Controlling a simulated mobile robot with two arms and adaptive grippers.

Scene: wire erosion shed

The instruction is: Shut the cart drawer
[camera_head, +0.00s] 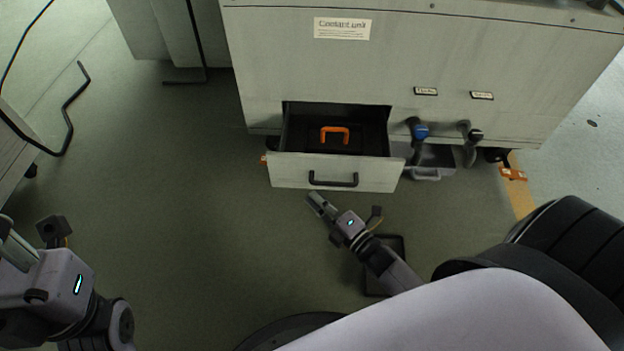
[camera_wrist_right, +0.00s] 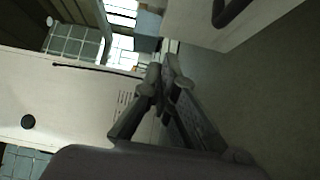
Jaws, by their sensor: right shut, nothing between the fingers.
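The cart drawer (camera_head: 290,172) stands pulled out from the grey coolant unit (camera_head: 300,75) in the head view. It has a black bar handle (camera_head: 333,180) on its pale front, and an orange handle-shaped thing (camera_head: 335,130) shows inside its dark interior. My right gripper (camera_head: 314,197) is shut and empty, just in front of the drawer front and a little below its handle. In the right wrist view its fingers (camera_wrist_right: 165,75) are together, and part of a dark handle (camera_wrist_right: 232,8) shows at the top right. My left gripper is at the lower left; its fingertips are not clear.
A blue-handled valve (camera_head: 421,131) and a second dark valve (camera_head: 474,135) stick out right of the drawer, above a grey bin (camera_head: 432,163). A dark frame-like thing (camera_head: 397,246) lies on the floor behind my right arm. The floor left of the drawer is clear.

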